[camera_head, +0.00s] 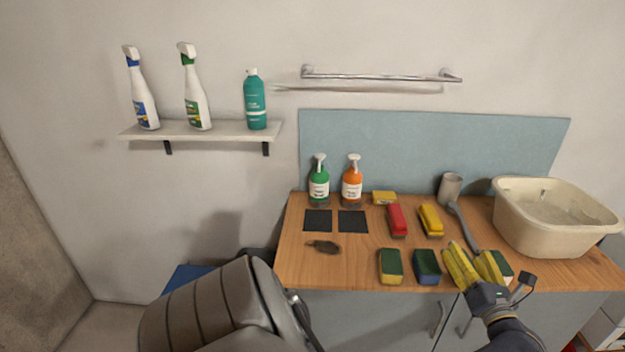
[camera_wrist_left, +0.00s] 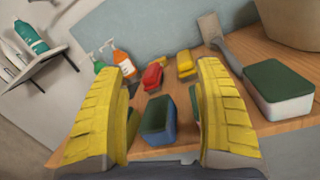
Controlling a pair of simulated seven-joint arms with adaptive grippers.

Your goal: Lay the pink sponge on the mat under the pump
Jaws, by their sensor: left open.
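I see no clearly pink sponge. Three green-topped sponges lie along the counter's front: one with yellowish sides (camera_head: 390,266), one blue (camera_head: 427,267) and one whitish (camera_head: 506,268), which my gripper partly covers. Two dark square mats, left (camera_head: 318,220) and right (camera_head: 352,222), lie in front of a green pump bottle (camera_head: 319,182) and an orange pump bottle (camera_head: 352,182). My left gripper (camera_head: 470,254) is open and empty above the front edge, between the blue and whitish sponges. In the left wrist view the blue sponge (camera_wrist_left: 157,117) shows between its yellow fingers. My right gripper is out of view.
A beige basin (camera_head: 545,237) stands right. A dark small object (camera_head: 323,247) lies before the mats.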

